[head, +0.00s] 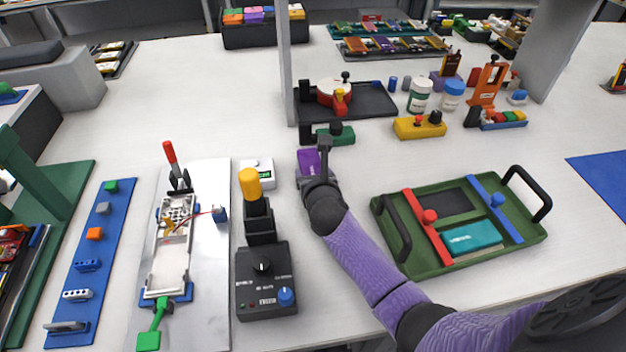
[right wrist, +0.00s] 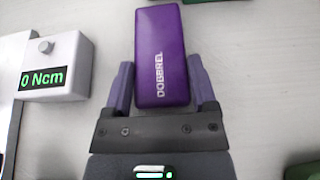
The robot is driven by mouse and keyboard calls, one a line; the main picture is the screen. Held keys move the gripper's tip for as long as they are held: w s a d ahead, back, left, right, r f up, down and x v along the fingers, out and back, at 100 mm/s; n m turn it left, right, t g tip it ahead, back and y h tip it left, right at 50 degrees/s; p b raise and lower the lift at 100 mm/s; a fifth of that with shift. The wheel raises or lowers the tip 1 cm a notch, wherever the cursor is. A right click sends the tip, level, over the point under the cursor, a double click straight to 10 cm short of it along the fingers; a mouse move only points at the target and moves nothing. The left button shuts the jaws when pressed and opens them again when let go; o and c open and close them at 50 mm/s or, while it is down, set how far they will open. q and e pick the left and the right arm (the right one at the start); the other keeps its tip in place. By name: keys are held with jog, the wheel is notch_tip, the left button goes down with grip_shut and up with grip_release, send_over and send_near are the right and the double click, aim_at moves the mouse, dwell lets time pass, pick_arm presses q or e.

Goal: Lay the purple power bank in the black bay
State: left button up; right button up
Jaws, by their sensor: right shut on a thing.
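The purple power bank (head: 308,161) is on or just above the white table, left of the green tray; I cannot tell which. In the right wrist view the power bank (right wrist: 161,55) points away from the gripper, with white lettering on top. My right gripper (head: 318,172) is shut on it, one finger along each long side; the fingers also show in the wrist view (right wrist: 161,85). The black bay (head: 446,203) is a dark, empty recess in the green tray (head: 400,265), behind a teal block (head: 472,238). My left gripper is not in view.
A red bar (head: 412,210) and a blue bar (head: 482,190) cross the tray, which has black handles at both ends. A white meter (head: 260,174) and a black control box (head: 265,285) stand left of my gripper. A green-and-black clamp (head: 338,135) stands behind it.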

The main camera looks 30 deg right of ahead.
jog(key=shift+r, duration=0.1)
jog(key=o, duration=1.1)
jog(key=shift+o, duration=1)
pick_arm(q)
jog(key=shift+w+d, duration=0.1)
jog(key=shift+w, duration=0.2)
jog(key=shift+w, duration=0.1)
